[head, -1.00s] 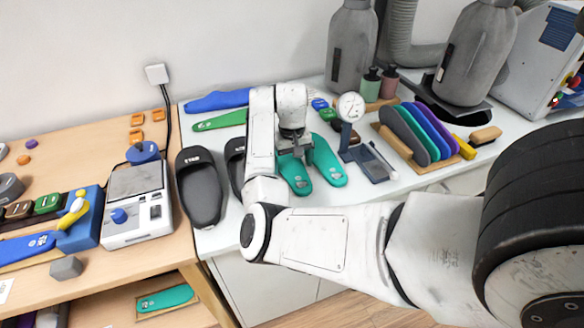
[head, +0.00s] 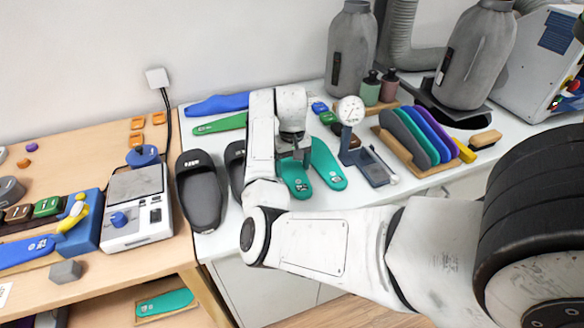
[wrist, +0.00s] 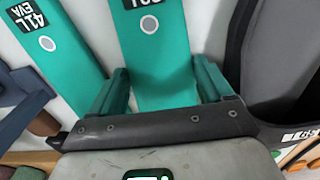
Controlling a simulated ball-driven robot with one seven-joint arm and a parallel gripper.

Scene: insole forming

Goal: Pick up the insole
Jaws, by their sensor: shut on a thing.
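Two teal insoles lie side by side on the white bench. My gripper (head: 298,158) is over the upper end of the left insole (head: 297,183). In the wrist view its teal-padded fingers (wrist: 160,88) stand on either side of this insole (wrist: 154,45), and the gripper is shut on it. The insole's near end is hidden by the gripper body. The other teal insole (head: 328,166) lies just to the right, apart from the fingers. It also shows at the left of the wrist view (wrist: 60,48), with a label reading 41L EVA.
Black slippers (head: 201,190) lie left of the gripper, one partly behind my arm. A dial gauge (head: 350,111) stands close on the right. Beyond it is a rack of coloured insoles (head: 408,135). Blue (head: 215,103) and green (head: 219,124) pieces lie at the back left.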

